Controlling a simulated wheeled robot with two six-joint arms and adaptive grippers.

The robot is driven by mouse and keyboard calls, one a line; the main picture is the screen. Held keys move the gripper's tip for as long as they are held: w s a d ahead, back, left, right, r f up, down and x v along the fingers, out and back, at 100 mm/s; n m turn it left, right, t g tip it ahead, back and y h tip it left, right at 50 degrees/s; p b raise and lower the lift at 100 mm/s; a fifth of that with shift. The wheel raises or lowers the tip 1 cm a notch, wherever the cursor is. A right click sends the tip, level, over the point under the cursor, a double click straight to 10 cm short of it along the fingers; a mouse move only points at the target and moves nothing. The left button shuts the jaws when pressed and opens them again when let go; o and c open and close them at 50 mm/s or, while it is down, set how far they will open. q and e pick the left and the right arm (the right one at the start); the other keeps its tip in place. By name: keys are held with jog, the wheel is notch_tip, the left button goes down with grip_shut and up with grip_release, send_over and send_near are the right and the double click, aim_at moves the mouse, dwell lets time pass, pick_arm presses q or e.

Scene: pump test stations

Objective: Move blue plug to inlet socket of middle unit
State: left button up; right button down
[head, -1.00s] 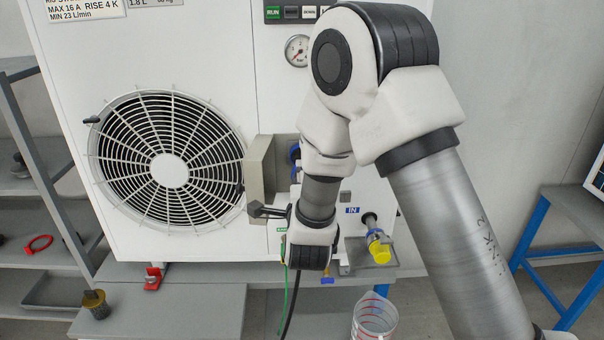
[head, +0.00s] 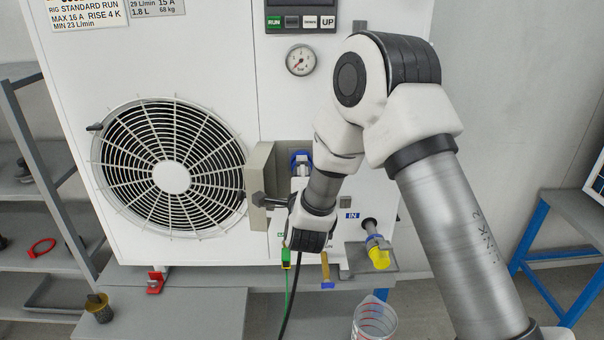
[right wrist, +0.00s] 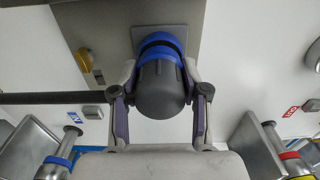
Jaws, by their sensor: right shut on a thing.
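The blue plug, a dark grey body with a blue collar, shows in the right wrist view (right wrist: 160,88). Its collar is against or just in front of a square grey socket plate (right wrist: 182,36); I cannot tell how deep it sits. My right gripper (right wrist: 160,100) is shut on the plug body, one finger on each side. In the head view the wrist of my right arm hides this grip. A blue part (head: 300,159) shows above the wrist in a grey recess of the white unit's front (head: 220,60). A blue IN label (head: 352,216) is right of the wrist. My left gripper is out of view.
A pipe with a blue ring and yellow cap (head: 378,257) sticks out at right. A green connector (head: 286,258) and a dark cable hang below the wrist. A clear measuring jug (head: 374,318) stands below. A beige box (head: 259,185) juts out beside the fan grille (head: 170,177).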

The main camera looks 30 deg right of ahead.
jog(key=shift+b, duration=0.4)
dwell(1.0)
jog(key=shift+b, duration=0.5)
dwell(0.5)
jog(key=shift+w+d, duration=0.25)
jog(key=shift+w, duration=0.25)
dwell(0.4)
jog(key=c, duration=0.5)
grip_release()
jog(key=v, duration=1.2)
jog(key=shift+d, duration=0.1)
